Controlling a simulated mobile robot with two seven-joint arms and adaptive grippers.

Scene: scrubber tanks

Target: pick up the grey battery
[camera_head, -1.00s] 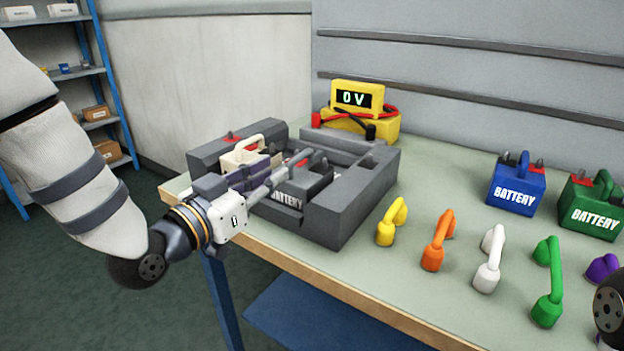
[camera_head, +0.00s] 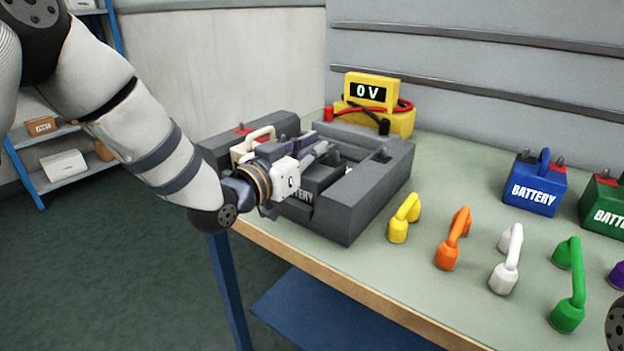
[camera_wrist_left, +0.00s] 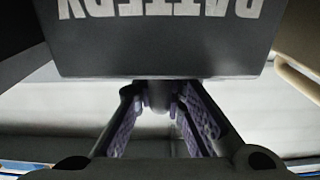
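The grey battery (camera_head: 322,181) sits in the dark grey tray (camera_head: 352,215) on the table, partly hidden by my left gripper (camera_head: 318,150). In the left wrist view the battery (camera_wrist_left: 160,45) fills the top, its white lettering upside down. The gripper's two fingers (camera_wrist_left: 158,108), with purple pads, stand apart on either side of a dark upright part at the battery. A gap shows beside each pad, so the gripper looks open around that part. Contact cannot be told. My right gripper is not in view.
A battery with a cream handle (camera_head: 255,143) stands left of the gripper. A yellow meter (camera_head: 372,92) reading 0 V is behind the tray. Yellow (camera_head: 404,218), orange (camera_head: 453,240), white (camera_head: 507,262) and green (camera_head: 570,285) handle-shaped pieces and a blue battery (camera_head: 535,188) lie to the right.

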